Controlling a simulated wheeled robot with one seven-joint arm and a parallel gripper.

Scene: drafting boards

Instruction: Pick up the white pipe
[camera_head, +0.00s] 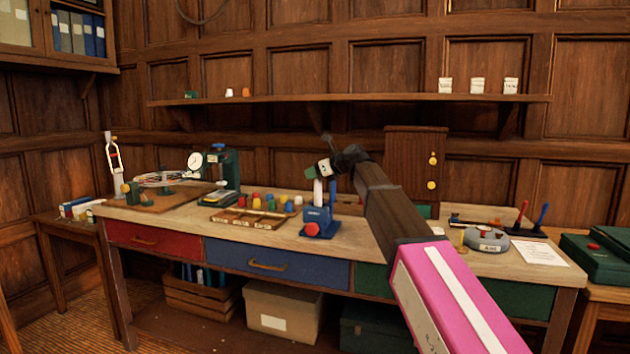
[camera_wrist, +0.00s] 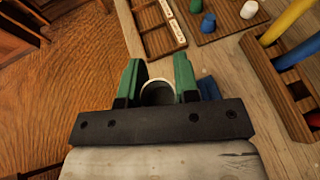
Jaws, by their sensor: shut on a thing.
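The white pipe (camera_head: 318,192) stands upright at the blue holder (camera_head: 320,217) with a red knob, on the workbench. My gripper (camera_head: 324,170) is at the pipe's upper end. In the wrist view the pipe's round open end (camera_wrist: 158,92) shows between the green fingers of my gripper (camera_wrist: 158,78), which is shut on it. Part of the blue holder (camera_wrist: 208,88) shows beside the right finger. The pipe's lower end is hidden, so I cannot tell whether it is still seated in the holder.
A blue rod (camera_head: 333,192) stands close to the right of the pipe. A wooden tray (camera_head: 250,219) and several coloured pegs lie to the left. In the wrist view a rack (camera_wrist: 262,75) with yellow and blue rods is at the right. A brown cabinet (camera_head: 416,170) stands behind.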

